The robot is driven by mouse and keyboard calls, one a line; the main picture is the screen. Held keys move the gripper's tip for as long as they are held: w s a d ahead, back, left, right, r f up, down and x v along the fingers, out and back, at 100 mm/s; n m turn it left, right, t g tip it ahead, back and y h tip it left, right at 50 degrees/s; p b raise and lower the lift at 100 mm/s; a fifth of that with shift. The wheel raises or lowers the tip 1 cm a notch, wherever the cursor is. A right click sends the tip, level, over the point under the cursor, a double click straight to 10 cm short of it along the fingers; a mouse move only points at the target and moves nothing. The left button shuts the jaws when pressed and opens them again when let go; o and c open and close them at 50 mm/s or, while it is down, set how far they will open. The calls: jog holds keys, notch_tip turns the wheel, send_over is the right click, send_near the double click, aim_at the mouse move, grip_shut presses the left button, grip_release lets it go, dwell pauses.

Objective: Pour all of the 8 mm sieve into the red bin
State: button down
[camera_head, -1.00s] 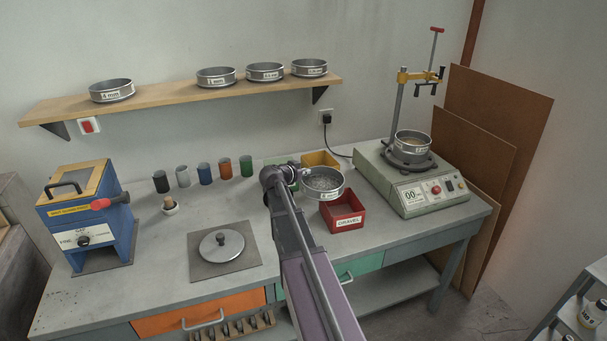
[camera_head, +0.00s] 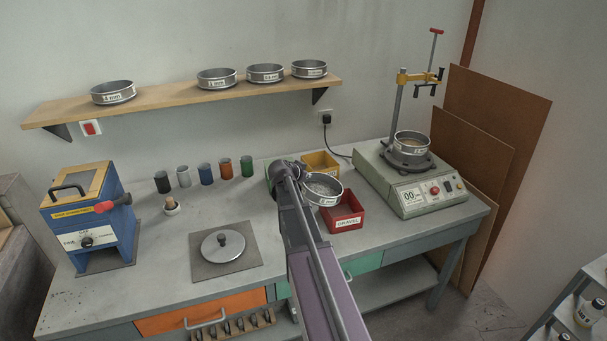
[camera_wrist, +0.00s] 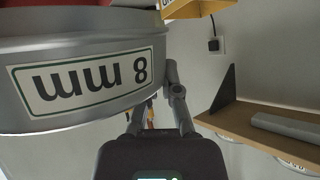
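The 8 mm sieve (camera_head: 323,200) is a round metal pan with grey stones inside, held above the bench near the red bin. In the wrist view its wall and upside-down "8 mm" label (camera_wrist: 92,80) fill the upper left. My gripper (camera_head: 302,172) is shut on the sieve's left side; the exact finger contact is partly hidden. The sieve looks tilted slightly, with stones still in it. The red bin (camera_head: 347,224), labelled GRAVEL, sits on the bench just below and right of the sieve. I cannot see stones in it.
A yellow bin (camera_head: 320,158) and a green bin (camera_head: 271,165) stand behind the sieve. The sieve shaker (camera_head: 412,185) with another sieve (camera_head: 411,142) is close on the right. Coloured cups (camera_head: 205,174) and a lidded plate (camera_head: 223,260) lie left.

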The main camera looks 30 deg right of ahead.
jog(key=shift+s+d+r+m+y+p, duration=0.1)
jog(key=shift+d+r+m+y+p, duration=0.2)
jog(key=shift+r+y+p, duration=0.5)
jog(key=shift+s+d+r+m+y+p, duration=0.15)
jog(key=shift+d+r+y+p, duration=0.2)
jog(key=shift+p, duration=0.85)
jog(key=shift+d+r+m+y+p, duration=0.3)
jog(key=shift+y+p, duration=0.35)
jog(key=shift+p, duration=0.35)
jog(key=shift+s+d+r+m+t+y+p, duration=0.15)
jog(key=shift+s+d+m+t+y+p, duration=0.25)
jog(key=shift+d+y, duration=0.75)
jog(key=shift+s+d+r+m+t+y+p, duration=0.2)
jog(key=shift+s+d+m+t+y+p, duration=0.2)
jog(key=shift+d+y, duration=0.7)
jog(key=shift+s+d+r+m+t+y+p, duration=0.15)
jog(key=shift+s+d+m+t+y+p, duration=0.2)
jog(key=shift+d+y, duration=0.8)
jog(key=s+d+f+m+t+y+b, duration=0.2)
jog(key=d+m+t+y+b, duration=0.1)
jog(key=d+y+b, duration=0.3)
jog(key=shift+d+b, duration=0.85)
jog(key=shift+b, duration=0.05)
jog(key=shift+s+d+y+b, duration=0.2)
jog(key=shift+y+b, duration=0.1)
